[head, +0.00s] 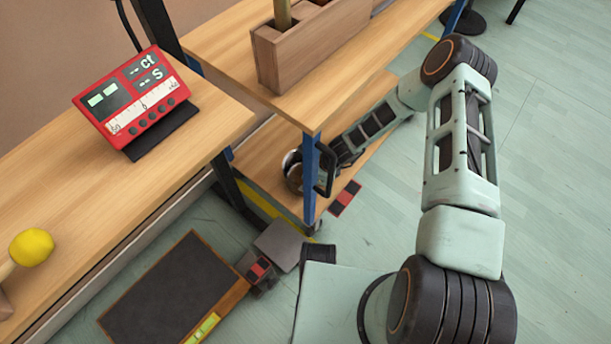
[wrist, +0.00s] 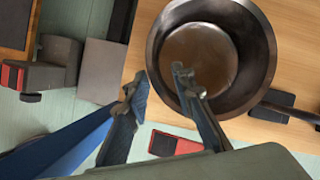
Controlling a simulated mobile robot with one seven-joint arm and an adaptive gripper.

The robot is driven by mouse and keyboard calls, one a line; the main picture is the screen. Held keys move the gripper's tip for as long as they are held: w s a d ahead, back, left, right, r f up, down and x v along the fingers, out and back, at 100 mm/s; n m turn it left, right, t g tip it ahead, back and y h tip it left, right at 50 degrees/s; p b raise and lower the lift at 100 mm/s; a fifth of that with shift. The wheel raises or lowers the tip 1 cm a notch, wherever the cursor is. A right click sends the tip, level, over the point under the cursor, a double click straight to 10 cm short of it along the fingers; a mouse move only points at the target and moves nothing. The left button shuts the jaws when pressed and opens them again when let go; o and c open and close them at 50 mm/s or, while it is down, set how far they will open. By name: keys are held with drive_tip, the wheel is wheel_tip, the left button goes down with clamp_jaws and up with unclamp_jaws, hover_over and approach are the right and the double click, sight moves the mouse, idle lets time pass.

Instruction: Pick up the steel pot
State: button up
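The steel pot (head: 292,172) stands on the lower wooden shelf in the head view, partly hidden behind a blue shelf post and my gripper. In the wrist view the pot (wrist: 240,85) is seen from above, round with a dark wall and brownish inside. A dark handle (wrist: 291,112) extends to its right. My gripper (wrist: 160,84) is open. One fingertip appears over the pot's inside and the other outside its lower-left rim. Contact with the rim cannot be told. In the head view my gripper (head: 326,165) is beside the pot, largely hidden.
A blue post (head: 310,180) stands close to the gripper. The upper shelf (head: 345,75) overhangs, carrying a wooden box (head: 305,45). A red metronome-like device (head: 135,100) and yellow ball-headed object (head: 32,246) are on the left table. A dark board (head: 165,290) lies below.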

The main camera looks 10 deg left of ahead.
sight(301, 192)
drive_tip(key=b+x, duration=0.1)
drive_tip(key=x, duration=0.1)
drive_tip(key=b+x, duration=0.1)
drive_tip(key=x, duration=0.1)
drive_tip(key=shift+s+a+f, duration=0.15)
drive_tip(key=shift+s+f, duration=0.05)
drive_tip(key=shift+f, duration=0.2)
drive_tip(key=shift+c, duration=0.4)
clamp_jaws()
drive_tip(key=shift+r, duration=0.1)
